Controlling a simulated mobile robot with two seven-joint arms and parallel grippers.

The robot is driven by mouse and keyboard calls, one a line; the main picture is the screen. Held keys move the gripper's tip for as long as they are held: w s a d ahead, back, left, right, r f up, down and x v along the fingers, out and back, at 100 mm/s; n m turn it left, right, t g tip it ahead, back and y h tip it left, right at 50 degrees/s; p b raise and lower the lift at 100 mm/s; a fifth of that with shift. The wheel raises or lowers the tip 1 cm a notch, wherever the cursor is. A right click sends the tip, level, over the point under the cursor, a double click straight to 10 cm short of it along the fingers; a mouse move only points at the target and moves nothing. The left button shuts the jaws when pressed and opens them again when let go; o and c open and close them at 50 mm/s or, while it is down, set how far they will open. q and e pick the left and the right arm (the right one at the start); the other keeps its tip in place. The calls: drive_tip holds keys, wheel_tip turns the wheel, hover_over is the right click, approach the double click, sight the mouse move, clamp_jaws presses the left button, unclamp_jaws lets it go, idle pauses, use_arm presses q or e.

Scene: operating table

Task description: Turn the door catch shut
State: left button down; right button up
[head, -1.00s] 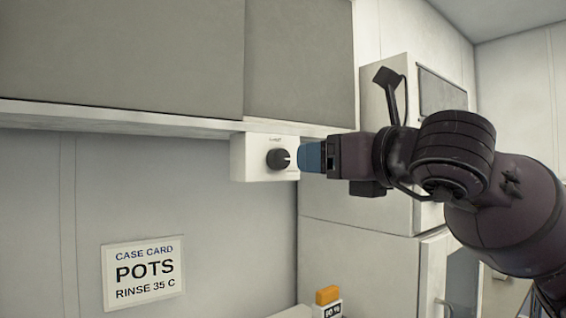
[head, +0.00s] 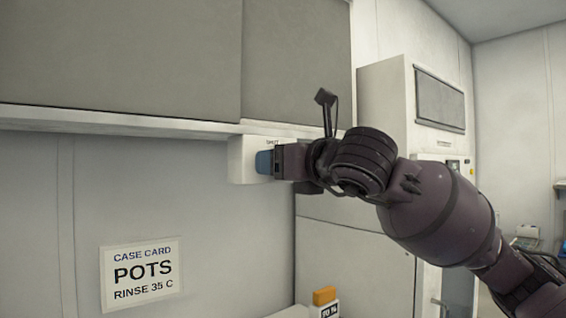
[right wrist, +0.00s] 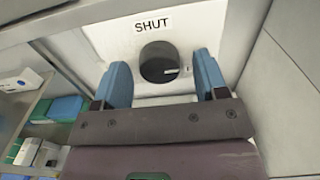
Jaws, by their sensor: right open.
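The door catch is a dark round knob (right wrist: 158,60) on a white box (head: 241,160) under the cabinet edge. In the right wrist view a label reading SHUT (right wrist: 151,26) is above the knob, and a small pale mark is at its lower right. My right gripper (head: 264,162) is at the box and hides the knob in the head view. Its blue fingers (right wrist: 162,76) are open, one either side of the knob; I cannot tell whether they touch it. My left gripper is not in view.
Grey cabinet doors (head: 120,60) hang above the box. A sign (head: 142,274) reading CASE CARD POTS RINSE 35 C is on the wall below. A tall white cabinet (head: 385,110) stands to the right. An orange-topped item (head: 325,296) is at the bottom.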

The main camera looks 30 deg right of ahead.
drive_tip(key=c, duration=0.9)
drive_tip(key=shift+d+n+b, duration=0.1)
drive_tip(key=shift+n+b, duration=2.05)
drive_tip(key=shift+n, duration=6.75)
